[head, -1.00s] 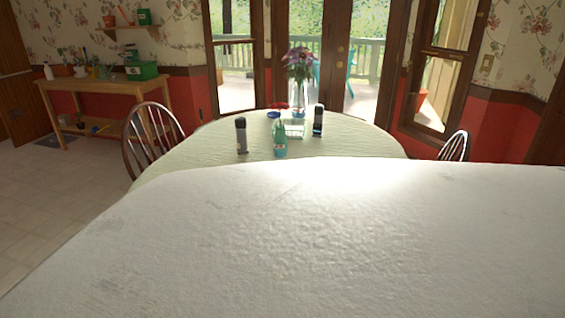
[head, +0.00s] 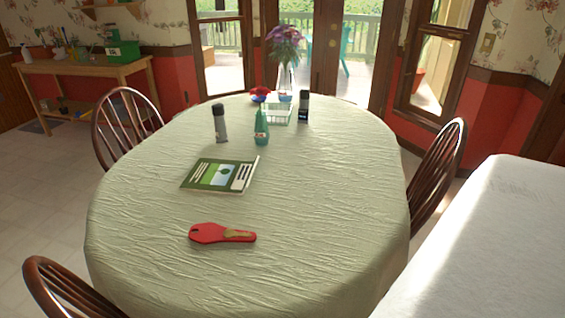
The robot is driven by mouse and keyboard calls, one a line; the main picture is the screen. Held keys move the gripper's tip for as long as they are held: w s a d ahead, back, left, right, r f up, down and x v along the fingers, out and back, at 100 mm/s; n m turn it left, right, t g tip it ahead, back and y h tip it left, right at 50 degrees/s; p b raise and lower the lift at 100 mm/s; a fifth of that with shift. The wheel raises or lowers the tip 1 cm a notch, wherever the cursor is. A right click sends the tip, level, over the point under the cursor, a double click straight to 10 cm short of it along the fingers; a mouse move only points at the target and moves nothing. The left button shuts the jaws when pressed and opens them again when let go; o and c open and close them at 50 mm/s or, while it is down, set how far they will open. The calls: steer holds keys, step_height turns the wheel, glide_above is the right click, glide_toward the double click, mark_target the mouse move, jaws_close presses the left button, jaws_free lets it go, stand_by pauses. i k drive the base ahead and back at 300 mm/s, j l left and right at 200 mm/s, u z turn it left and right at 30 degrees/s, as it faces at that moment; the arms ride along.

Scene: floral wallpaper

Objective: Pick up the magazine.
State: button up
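A magazine (head: 219,175) with a green and dark cover lies flat on the left-middle part of the oval table (head: 310,210), which has a pale green crinkled cloth. Nothing covers the magazine. A red object with a tan patch (head: 222,233) lies nearer to me on the same table, apart from the magazine. My gripper is not in view.
Behind the magazine stand two dark-topped bottles (head: 220,123), a green bottle (head: 261,127), a small basket (head: 277,114) and a flower vase (head: 285,80). Chairs (head: 126,124) surround the table.

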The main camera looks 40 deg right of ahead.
mark_target(220, 175)
steer(key=i+j+z, duration=0.1)
steer(key=z, duration=0.85)
steer(key=k, duration=0.25)
steer(key=k+u, duration=0.3)
steer(key=k+j+u, duration=0.1)
steer(key=u, duration=0.15)
steer(key=l+u, duration=0.65)
steer(key=k+l, duration=0.1)
steer(key=l, duration=2.8)
steer(key=i+j, duration=0.35)
